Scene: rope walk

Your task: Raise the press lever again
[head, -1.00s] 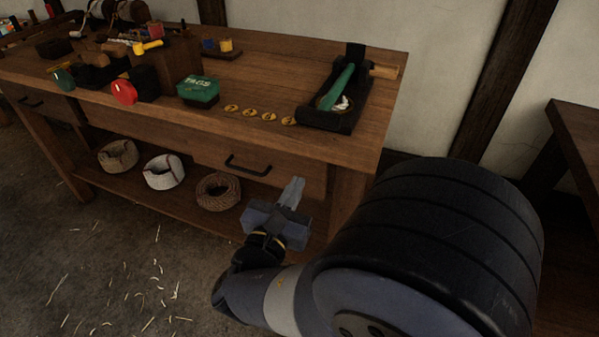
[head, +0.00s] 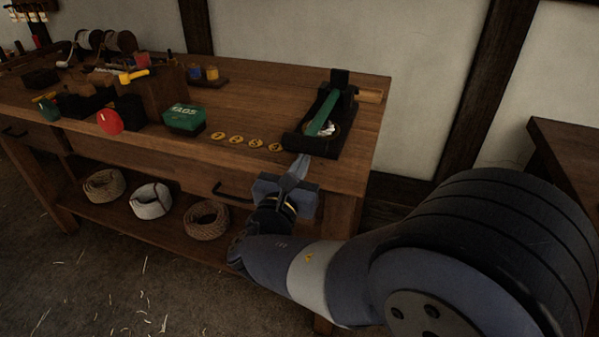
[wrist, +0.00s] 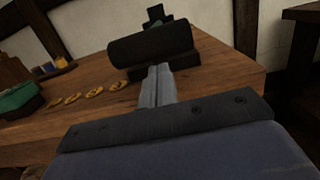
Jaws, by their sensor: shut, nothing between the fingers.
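The press (head: 302,146) is a black frame at the right end of the bench, with a green lever (head: 324,112) and a wooden handle (head: 369,95) at its back right. The lever lies low along the press, its near end over a round seat with something pale in it. My gripper (head: 301,162) is shut and empty, just in front of the press's near edge in the head view. In the wrist view my fingers (wrist: 158,72) point at the press (wrist: 150,44), whose dark front part hides most of the lever. I cannot tell whether they touch it.
Several yellow discs (head: 237,140) lie in a row left of the press, beside a green tags box (head: 184,118). A red round thing (head: 109,122) and a wooden block stand farther left. Rope coils (head: 206,218) lie on the shelf below. The wooden bench (head: 250,86) has free room behind the discs.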

